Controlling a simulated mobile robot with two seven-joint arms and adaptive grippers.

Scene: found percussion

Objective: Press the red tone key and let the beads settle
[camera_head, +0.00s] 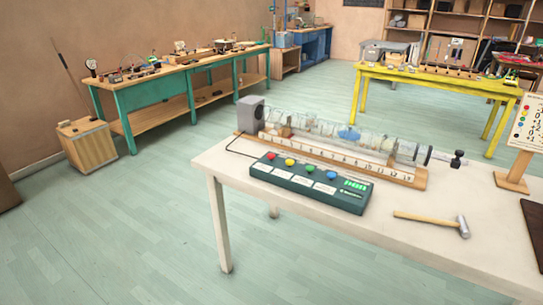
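A dark green key box (312,183) lies on the near white table. It has a row of coloured round keys on top, each with a white label. The red tone key (271,156) is at the left end, then a yellow, a green and a blue one. A lit green display (355,185) is at its right end. Behind it a clear tube (330,132) lies on a wooden base with a numbered scale. A grey speaker box (251,114) stands at its left end. Brownish and blue matter shows inside the tube; single beads are too small to tell. Neither gripper is in view.
A hammer (432,220) lies right of the key box on the white table (400,255). A sign with coloured dots (526,124) stands at the right, near a dark flat item (534,222). A teal bench (155,92) and a yellow table (432,82) stand farther back.

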